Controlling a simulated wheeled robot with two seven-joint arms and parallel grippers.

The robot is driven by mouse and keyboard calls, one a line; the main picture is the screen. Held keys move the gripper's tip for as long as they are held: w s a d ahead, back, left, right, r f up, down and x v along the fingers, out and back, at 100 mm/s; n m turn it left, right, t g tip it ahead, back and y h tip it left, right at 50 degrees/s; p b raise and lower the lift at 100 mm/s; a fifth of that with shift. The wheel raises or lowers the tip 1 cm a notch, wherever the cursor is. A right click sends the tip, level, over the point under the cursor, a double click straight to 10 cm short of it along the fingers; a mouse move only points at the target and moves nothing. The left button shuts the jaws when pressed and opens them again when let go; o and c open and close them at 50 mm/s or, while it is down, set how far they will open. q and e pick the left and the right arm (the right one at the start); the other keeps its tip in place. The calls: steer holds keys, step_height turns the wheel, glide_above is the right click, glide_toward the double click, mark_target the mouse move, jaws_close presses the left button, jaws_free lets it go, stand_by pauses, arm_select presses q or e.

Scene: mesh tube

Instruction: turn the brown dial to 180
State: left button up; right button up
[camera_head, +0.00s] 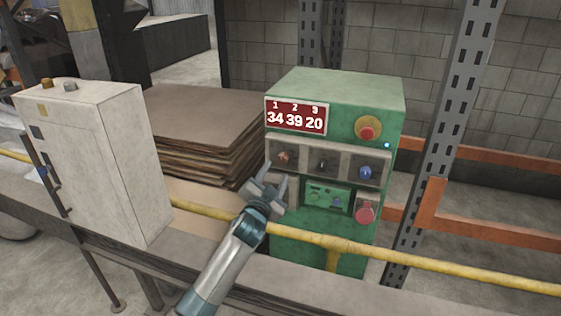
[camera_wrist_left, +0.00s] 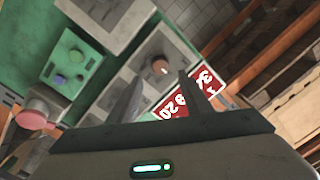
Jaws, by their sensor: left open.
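The brown dial (camera_head: 285,157) is the leftmost of the row of dials on the green control box (camera_head: 340,88). It also shows in the left wrist view (camera_wrist_left: 161,67), on a grey panel. The red display (camera_head: 297,117) reads 34, 39 and 20 under the numbers 1, 2 and 3. My left gripper (camera_head: 275,171) is open just in front of and below the brown dial, apart from it as far as I can tell. In the left wrist view the dial appears between and beyond the two fingertips (camera_wrist_left: 160,80). My right gripper is not in view.
A dark dial (camera_head: 322,162) and a blue dial (camera_head: 366,172) sit to the right. A red knob (camera_head: 365,212) and a red button on yellow (camera_head: 368,128) are on the same face. A yellow rail (camera_head: 430,263) crosses in front. A white cabinet (camera_head: 90,160) stands left.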

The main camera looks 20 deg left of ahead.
mark_target(282, 160)
arm_select(q)
steer(key=shift+w+a+p, duration=0.15)
steer(key=shift+w+p, duration=0.35)
steer(key=shift+w, duration=3.05)
steer(key=c, duration=1.1)
steer(key=shift+o, duration=0.2)
